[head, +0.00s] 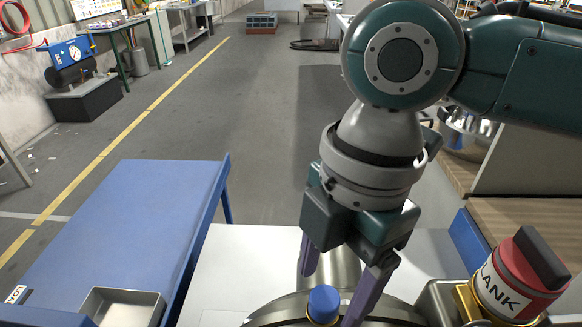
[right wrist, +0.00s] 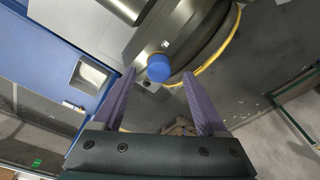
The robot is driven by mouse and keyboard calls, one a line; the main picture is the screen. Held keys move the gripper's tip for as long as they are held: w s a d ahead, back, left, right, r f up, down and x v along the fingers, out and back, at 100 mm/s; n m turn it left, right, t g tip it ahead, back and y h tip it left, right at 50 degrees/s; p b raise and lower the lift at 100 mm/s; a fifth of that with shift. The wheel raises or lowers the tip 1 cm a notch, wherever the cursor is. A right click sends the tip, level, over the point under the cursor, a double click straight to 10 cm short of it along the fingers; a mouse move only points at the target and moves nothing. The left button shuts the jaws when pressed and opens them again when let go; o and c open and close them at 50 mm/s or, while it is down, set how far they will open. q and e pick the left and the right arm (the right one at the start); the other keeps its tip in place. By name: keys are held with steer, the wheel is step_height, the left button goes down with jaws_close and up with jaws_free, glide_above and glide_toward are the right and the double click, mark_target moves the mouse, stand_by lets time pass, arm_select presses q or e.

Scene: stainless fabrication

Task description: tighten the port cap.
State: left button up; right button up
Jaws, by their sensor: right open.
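The port cap appears to be the blue round cap (head: 323,303), seated on a brass ring on a steel vessel (head: 268,316) at the bottom middle of the head view. It also shows in the right wrist view (right wrist: 160,67). My right gripper (head: 329,298) is open and points down, with one purple finger on each side of the cap. In the right wrist view my fingertips (right wrist: 159,74) flank the cap, with visible gaps on both sides. Whether the cap lies at fingertip depth is hard to tell. My left gripper is not in view.
A red-and-white canister (head: 516,278) with a black top and lettering ending "ANK" stands at the right in a brass-edged holder. A blue table (head: 130,215) with a metal tray (head: 90,300) is at the left. The white tabletop (head: 235,258) is bare beside the vessel.

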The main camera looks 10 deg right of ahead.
steer(key=shift+a+f, duration=0.1)
steer(key=shift+f, duration=0.65)
jaws_close()
stand_by(0.6)
